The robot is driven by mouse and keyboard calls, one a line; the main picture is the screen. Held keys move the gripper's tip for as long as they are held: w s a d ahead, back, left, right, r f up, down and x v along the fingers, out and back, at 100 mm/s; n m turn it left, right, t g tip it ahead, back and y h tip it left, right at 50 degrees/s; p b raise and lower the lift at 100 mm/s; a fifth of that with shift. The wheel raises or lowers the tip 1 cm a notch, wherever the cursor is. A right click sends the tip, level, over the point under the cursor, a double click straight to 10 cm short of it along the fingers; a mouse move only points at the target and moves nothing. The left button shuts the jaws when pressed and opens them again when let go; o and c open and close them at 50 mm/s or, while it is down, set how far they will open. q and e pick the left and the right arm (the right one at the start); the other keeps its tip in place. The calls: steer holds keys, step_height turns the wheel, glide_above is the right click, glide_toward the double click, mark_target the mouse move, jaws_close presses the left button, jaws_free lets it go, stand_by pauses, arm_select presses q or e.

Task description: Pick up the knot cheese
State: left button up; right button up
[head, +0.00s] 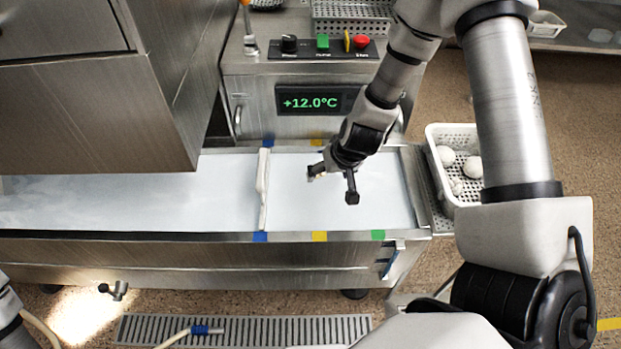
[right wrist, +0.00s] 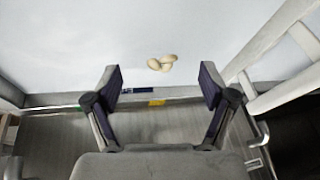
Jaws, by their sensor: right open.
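The knot cheese (right wrist: 161,63) is a small pale cream knotted lump. In the right wrist view it lies in the white-filled vat, a little beyond and between the fingertips. In the head view a pale spot beside my right gripper's left finger may be the cheese, but I cannot tell for sure. My right gripper (head: 333,185) is open, with its fingers apart and nothing between them, above the right section of the vat (head: 290,237). It also shows in the right wrist view (right wrist: 160,80). My left gripper is not in view.
A white divider (head: 262,190) crosses the vat left of my right gripper. A perforated white basket (head: 436,138) with several white balls stands right of the vat. A control box with a display (head: 307,103) stands behind. A metal cabinet (head: 120,110) overhangs the left side.

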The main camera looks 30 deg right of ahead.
steer(key=shift+w+d+f+t+b, duration=0.25)
steer(key=shift+w+b, duration=0.15)
steer(key=shift+w, duration=0.15)
steer(key=shift+w+d+f+t+b, duration=0.15)
steer(key=shift+w+d+b, duration=0.15)
steer(key=shift+w, duration=0.2)
steer(key=b+x, duration=0.5)
steer(key=x, duration=0.1)
steer(key=shift+w+a+f, duration=0.1)
steer(key=shift+w+f, duration=0.05)
steer(key=shift+w, duration=0.15)
steer(key=shift+w+f, duration=0.1)
steer(key=shift+w, duration=0.05)
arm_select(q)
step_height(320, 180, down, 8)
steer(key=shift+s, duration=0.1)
arm_select(e)
steer(key=c, duration=1.2)
